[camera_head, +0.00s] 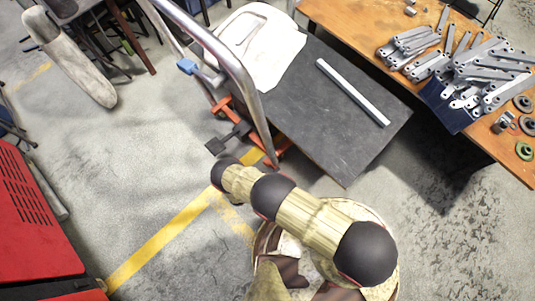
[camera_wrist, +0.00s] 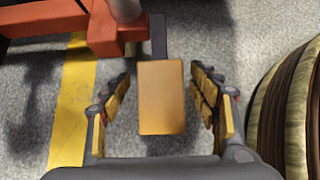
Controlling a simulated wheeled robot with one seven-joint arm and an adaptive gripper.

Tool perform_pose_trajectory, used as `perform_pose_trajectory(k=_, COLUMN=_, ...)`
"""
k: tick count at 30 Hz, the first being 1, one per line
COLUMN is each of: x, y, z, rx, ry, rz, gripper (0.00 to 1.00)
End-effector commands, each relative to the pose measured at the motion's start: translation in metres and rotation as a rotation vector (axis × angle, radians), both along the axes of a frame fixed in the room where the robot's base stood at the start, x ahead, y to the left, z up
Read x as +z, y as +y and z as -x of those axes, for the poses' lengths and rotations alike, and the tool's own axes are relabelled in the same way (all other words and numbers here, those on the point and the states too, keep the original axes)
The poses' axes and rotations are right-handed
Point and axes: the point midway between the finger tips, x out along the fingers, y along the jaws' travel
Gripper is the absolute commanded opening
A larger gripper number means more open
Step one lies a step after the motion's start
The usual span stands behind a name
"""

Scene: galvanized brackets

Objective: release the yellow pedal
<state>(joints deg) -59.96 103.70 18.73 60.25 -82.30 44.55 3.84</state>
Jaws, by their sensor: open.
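The yellow pedal (camera_wrist: 161,97) shows in the wrist view as an orange-yellow rectangular plate. A dark bar (camera_wrist: 158,36) runs from it up to an orange-red frame (camera_wrist: 103,28) with a grey post. My gripper (camera_wrist: 160,73) is open, with one finger on each side of the pedal. Gaps show between both fingers and the plate, so they seem not to touch it. In the head view the orange-red base (camera_head: 279,147) belongs to a lift cart with a dark grey top (camera_head: 320,128). There I cannot make out the yellow pedal or my fingers.
A metal bar lies on the cart top, beside the tubular handle (camera_head: 230,57). A wooden table (camera_head: 355,22) at upper right holds several grey brackets (camera_head: 480,70). A red cabinet (camera_head: 38,225) stands at left. A yellow line (camera_head: 165,243) crosses the open floor.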

Motion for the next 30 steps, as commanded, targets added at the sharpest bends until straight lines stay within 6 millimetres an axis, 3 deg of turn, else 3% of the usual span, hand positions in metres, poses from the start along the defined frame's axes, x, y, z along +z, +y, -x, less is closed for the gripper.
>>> perform_pose_trajectory(k=8, x=-0.0008, y=-0.0011, z=-0.0008, rx=0.000, ry=0.000, rz=0.000, gripper=0.61)
perform_pose_trajectory(k=30, x=-0.0008, y=-0.0012, z=-0.0008, rx=-0.001, ry=0.000, rz=0.001, gripper=0.19)
